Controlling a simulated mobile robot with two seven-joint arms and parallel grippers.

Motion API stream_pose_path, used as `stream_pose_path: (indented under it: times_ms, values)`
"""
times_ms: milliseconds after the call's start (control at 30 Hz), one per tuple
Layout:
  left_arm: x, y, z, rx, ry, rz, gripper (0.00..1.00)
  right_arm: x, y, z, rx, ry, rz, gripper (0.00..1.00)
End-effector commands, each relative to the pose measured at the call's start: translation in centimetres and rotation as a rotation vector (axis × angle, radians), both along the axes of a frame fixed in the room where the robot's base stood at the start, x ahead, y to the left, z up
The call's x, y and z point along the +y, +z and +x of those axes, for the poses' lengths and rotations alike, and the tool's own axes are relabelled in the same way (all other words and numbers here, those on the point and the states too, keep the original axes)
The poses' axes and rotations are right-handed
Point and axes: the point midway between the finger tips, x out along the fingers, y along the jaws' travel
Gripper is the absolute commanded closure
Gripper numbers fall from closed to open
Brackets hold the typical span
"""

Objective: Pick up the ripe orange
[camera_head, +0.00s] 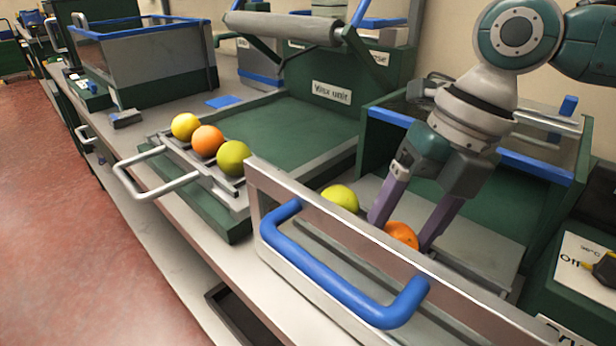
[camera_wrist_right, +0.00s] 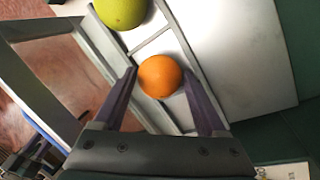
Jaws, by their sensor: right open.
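The ripe orange (camera_head: 401,235) lies in the drawer with the blue handle, partly hidden by the drawer's front panel in the head view. My right gripper (camera_head: 402,232) is open, its two purple fingers reaching down into the drawer on either side of the orange. In the right wrist view the orange (camera_wrist_right: 160,76) sits between and just beyond the fingertips (camera_wrist_right: 167,84); contact cannot be told. A yellow-green fruit (camera_head: 341,198) lies beside it in the same drawer and also shows in the wrist view (camera_wrist_right: 121,10). My left gripper is not in view.
The drawer's front panel (camera_head: 350,232) and blue handle (camera_head: 345,280) stand close in front of the gripper. A neighbouring rack holds a yellow fruit (camera_head: 185,126), an orange fruit (camera_head: 207,140) and a green fruit (camera_head: 233,158). The green tray surface (camera_head: 285,130) behind them is clear.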

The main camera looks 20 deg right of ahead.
Motion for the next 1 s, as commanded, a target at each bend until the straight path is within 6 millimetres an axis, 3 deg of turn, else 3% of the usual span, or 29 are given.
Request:
stream_pose_path:
  times_ms: [67,667,1000]
  values:
    - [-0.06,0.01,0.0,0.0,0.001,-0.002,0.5,-0.01,0.03,0.0,0.0,0.0,0.0,0.26]
    - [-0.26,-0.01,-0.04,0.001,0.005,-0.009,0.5,-0.02,0.09,0.02,-0.001,0.0,0.0,0.92]
    - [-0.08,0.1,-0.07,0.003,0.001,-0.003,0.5,0.0,0.67,0.09,-0.003,-0.001,0.001,0.93]
